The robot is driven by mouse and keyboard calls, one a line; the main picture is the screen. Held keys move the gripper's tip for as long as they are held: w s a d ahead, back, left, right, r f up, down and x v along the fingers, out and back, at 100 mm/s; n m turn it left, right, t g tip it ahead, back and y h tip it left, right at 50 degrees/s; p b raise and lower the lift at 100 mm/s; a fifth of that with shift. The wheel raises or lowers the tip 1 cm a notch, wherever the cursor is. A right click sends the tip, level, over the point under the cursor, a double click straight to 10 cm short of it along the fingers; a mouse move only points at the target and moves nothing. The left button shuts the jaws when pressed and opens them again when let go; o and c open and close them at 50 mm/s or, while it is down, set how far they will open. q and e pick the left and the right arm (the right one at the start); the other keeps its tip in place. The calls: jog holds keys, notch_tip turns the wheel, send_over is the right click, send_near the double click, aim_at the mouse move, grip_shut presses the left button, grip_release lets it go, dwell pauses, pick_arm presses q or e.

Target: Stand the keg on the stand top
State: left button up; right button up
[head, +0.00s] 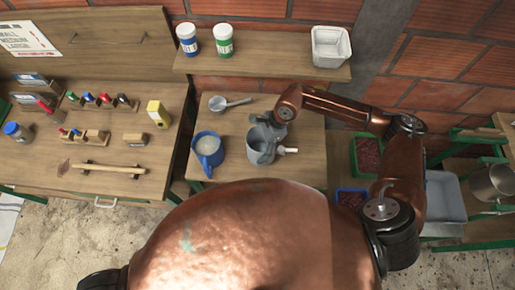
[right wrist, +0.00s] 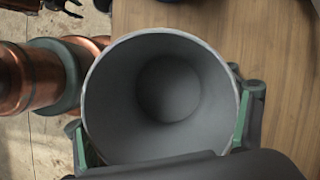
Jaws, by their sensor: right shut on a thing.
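The keg (head: 264,157) is a grey, open-topped round vessel with a pale spout-like piece on its right side. It is upright over the middle wooden top (head: 300,118), which may be the stand top; I cannot tell whether it touches the wood. My right gripper (head: 267,134) is shut on the keg. In the right wrist view the keg (right wrist: 165,90) looks empty, with green-edged fingers on both sides of its wall. A dark claw-like part at the top left of the right wrist view may be my left gripper (right wrist: 65,6), cut off by the edge.
A blue mug (head: 208,148) stands close left of the keg, with a grey ladle (head: 228,102) behind. A shelf (head: 280,66) at the back holds two jars and a white basket. The left bench (head: 60,172) carries small tools. Crates stand at right.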

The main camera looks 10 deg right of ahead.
jog(key=shift+f+p, duration=0.3)
jog(key=shift+f, duration=1.15)
jog(key=shift+f, duration=0.1)
jog(key=o, duration=1.4)
jog(key=shift+o, duration=0.2)
jog(key=b+v, duration=0.1)
jog(key=v, duration=1.1)
